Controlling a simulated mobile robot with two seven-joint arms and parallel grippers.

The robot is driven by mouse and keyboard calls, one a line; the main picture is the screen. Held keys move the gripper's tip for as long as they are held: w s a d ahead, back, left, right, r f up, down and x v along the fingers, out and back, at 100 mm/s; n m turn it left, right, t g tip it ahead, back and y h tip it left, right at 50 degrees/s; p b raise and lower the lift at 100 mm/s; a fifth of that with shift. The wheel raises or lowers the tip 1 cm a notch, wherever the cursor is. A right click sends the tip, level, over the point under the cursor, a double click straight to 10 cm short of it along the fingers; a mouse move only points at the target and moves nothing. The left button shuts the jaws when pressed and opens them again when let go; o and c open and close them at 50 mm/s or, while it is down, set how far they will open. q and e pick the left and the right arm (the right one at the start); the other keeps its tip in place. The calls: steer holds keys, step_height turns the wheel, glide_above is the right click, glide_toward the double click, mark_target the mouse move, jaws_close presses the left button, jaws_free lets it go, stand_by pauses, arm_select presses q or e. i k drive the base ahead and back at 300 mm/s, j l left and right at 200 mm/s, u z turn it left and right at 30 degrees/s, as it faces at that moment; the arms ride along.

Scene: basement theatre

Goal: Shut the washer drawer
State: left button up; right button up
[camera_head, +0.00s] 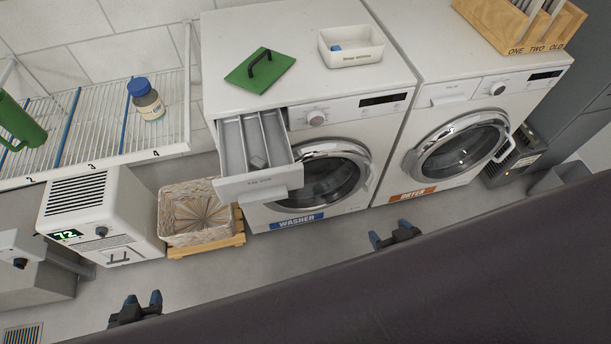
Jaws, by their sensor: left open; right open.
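The washer (225,58) is a white front-loader with a round door and a blue WASHER label. Its drawer (262,184) is pulled out at the upper left of its front, showing grey compartments with a small grey piece inside. My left gripper (143,299) is open and empty, low in the picture, below and left of the drawer and well apart from it. My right gripper (391,233) is open and empty, in front of the gap between washer and dryer, apart from both. Most of both arms is hidden behind the dark surface in the foreground.
A green lid with a black handle (260,68) and a white tray (350,46) sit on the washer. The dryer (440,60) stands to the right, a wooden box on top. A white unit (97,215) is further left.

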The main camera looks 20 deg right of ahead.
mark_target(254, 147)
steer(key=z, duration=0.1)
steer(key=k+l, duration=0.4)
steer(key=l, duration=0.15)
steer(key=k+l, duration=0.4)
steer(key=l+u, duration=0.05)
steer(key=l, duration=0.05)
